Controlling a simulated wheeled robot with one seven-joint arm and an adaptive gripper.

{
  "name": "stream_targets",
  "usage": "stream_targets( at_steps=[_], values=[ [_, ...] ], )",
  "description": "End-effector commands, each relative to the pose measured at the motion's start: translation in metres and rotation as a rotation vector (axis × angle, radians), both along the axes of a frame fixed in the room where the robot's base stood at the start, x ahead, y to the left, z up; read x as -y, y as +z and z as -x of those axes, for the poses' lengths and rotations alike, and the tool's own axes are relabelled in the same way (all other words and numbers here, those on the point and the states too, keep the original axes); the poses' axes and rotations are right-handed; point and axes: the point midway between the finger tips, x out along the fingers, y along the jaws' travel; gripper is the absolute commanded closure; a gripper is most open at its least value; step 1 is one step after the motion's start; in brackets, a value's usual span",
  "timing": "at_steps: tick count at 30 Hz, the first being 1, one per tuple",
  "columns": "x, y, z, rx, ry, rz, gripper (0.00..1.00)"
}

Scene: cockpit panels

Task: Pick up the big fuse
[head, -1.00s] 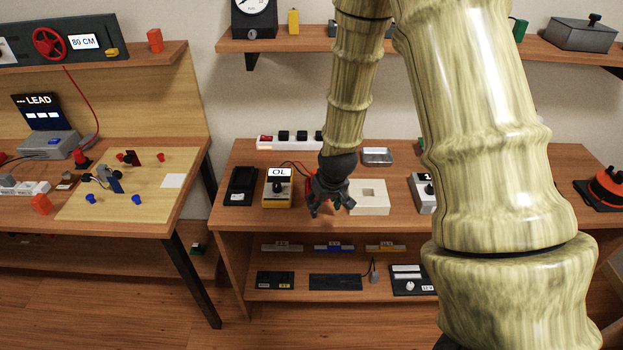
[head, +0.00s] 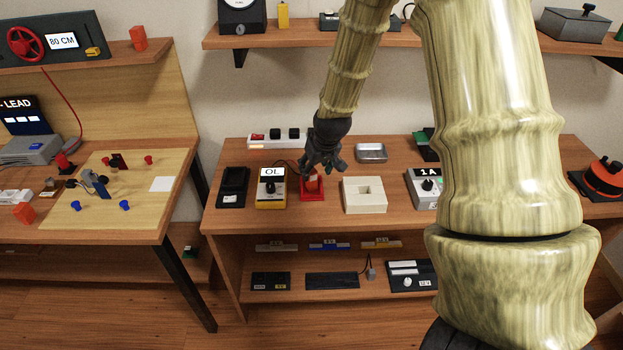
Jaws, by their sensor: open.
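No part is clearly marked as the big fuse, and I cannot tell for sure which one it is. A small orange-red piece (head: 312,186) stands in a red holder (head: 312,194) on the middle bench. My gripper (head: 321,171) is open, with its dark fingers pointing down just above and behind that piece. The fingers partly cover the piece and the holder's back. I cannot tell whether they touch it.
A yellow meter reading OL (head: 271,189) is close on the left, and a white block with a square recess (head: 364,195) on the right. A power strip (head: 273,138) and metal tray (head: 371,153) lie behind. Bare bench front is free.

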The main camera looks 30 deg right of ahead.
Motion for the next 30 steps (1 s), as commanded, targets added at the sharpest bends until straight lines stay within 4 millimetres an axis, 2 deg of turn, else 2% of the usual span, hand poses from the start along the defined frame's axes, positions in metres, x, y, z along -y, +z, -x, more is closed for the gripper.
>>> stream_targets(
  at_steps=[10, 22, 30],
  values=[
    [0.001, -0.012, -0.006, -0.001, 0.0, 0.0, 0.46],
    [0.003, -0.044, -0.023, -0.002, 0.0, 0.0, 0.46],
    [0.004, -0.053, -0.027, -0.001, 0.0, 0.0, 0.46]
  ],
)
